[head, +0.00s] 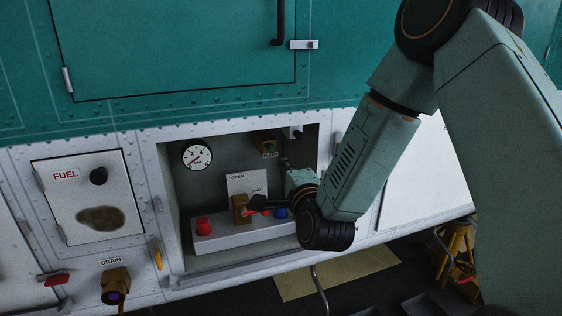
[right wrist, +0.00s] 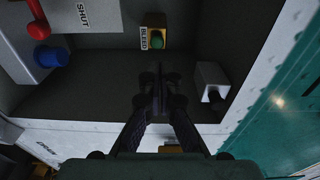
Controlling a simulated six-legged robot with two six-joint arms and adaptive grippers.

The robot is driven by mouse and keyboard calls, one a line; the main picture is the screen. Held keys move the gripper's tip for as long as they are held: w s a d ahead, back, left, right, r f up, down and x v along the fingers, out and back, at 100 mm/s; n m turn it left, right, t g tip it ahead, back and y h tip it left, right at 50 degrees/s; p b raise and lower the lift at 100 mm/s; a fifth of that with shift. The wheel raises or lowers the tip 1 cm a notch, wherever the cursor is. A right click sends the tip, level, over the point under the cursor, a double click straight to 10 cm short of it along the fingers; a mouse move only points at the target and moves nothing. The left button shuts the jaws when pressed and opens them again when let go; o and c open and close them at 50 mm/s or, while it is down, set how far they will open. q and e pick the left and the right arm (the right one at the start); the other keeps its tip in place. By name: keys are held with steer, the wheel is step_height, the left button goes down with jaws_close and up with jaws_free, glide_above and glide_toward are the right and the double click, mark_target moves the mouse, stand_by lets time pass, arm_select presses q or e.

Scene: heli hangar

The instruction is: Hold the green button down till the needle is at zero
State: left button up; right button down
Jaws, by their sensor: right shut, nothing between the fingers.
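The green button (head: 271,148) sits on a yellow block with a BLEED label, high at the back right of the open recess. It also shows in the right wrist view (right wrist: 158,43). My right gripper (right wrist: 160,76) is shut and empty, just short of the button in that view, with a gap between them. In the head view its dark fingers (head: 284,163) are small, right of the block. The round white gauge (head: 198,154) is at the recess's upper left. Its needle appears to point down-left; I cannot read the value. My left gripper is not in view.
A pale box (head: 218,239) below holds a red knob (head: 204,226), a red lever and a blue knob (right wrist: 53,57). A white box with a black knob (right wrist: 214,97) is beside my fingers. The recess rim and walls bound the space around my wrist.

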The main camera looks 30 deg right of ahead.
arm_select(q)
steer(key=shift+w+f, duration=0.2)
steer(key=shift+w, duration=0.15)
arm_select(e)
steer(key=v, duration=0.3)
steer(key=shift+s+a+f, duration=0.15)
steer(key=shift+s+a, duration=0.05)
steer(key=shift+s, duration=0.1)
steer(key=s+a+f+n+g+y+b, duration=0.15)
steer(key=s+a+f+n+g, duration=0.25)
steer(key=f+n, duration=0.45)
steer(key=s+a+f+n+g+y, duration=0.3)
steer(key=f+n+g, duration=0.15)
steer(key=f, duration=0.65)
arm_select(q)
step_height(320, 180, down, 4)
steer(key=b, duration=0.3)
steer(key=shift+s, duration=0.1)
arm_select(e)
steer(key=s+a+f+n+g, duration=0.2)
steer(key=s+f+n+g, duration=0.2)
steer(key=s+f, duration=0.6)
steer(key=s+a+f+n+g, duration=0.2)
steer(key=s+f+n+g, duration=0.2)
steer(key=s+f, duration=0.6)
steer(key=s, duration=0.6)
steer(key=shift+s+a+g+y, duration=0.25)
steer(key=shift+s+g+y, duration=0.05)
steer(key=shift+g+y, duration=0.05)
